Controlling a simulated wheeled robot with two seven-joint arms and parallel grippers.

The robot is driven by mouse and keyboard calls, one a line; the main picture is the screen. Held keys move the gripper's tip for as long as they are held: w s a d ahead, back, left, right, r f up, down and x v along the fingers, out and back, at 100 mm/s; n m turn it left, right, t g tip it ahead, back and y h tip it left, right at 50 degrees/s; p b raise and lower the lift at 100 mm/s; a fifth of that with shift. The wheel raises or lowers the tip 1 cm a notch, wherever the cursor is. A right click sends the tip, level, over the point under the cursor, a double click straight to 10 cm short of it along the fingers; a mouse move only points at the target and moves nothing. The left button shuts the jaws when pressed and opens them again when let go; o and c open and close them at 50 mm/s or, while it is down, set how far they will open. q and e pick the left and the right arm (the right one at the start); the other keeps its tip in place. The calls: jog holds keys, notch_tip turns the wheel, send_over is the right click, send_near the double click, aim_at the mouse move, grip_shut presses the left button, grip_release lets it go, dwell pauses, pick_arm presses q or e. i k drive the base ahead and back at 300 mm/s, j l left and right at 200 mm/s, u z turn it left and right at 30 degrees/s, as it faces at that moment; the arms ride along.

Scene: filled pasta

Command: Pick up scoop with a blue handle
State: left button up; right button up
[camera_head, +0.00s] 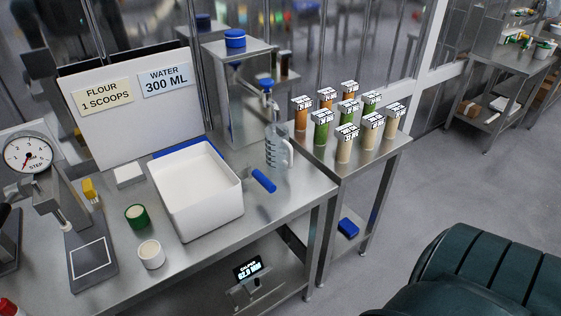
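A scoop with a blue handle (263,181) lies on the steel table just right of the white bin (236,212). Its handle points to the lower right; I cannot clearly make out its bowl beside the bin. The blue handle is in plain view and nothing touches it from above. Neither of my grippers shows in the head view.
A clear measuring jug (277,150) stands behind the scoop, under a dispenser (237,95). A round green container (137,216) and a white one (151,254) stand left of the bin. Several filled jars (344,145) stand on the right-hand table. Bare tabletop lies in front of the scoop.

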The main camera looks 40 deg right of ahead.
aim_at(248, 175)
jog(key=i+j+z, duration=0.15)
jog(key=j+z, duration=0.15)
jog(key=j, duration=0.2)
jog(key=i+j+z, duration=0.1)
jog(key=j+z, duration=0.25)
jog(key=j, duration=0.2)
jog(key=j+z, duration=0.3)
jog(key=j, duration=0.25)
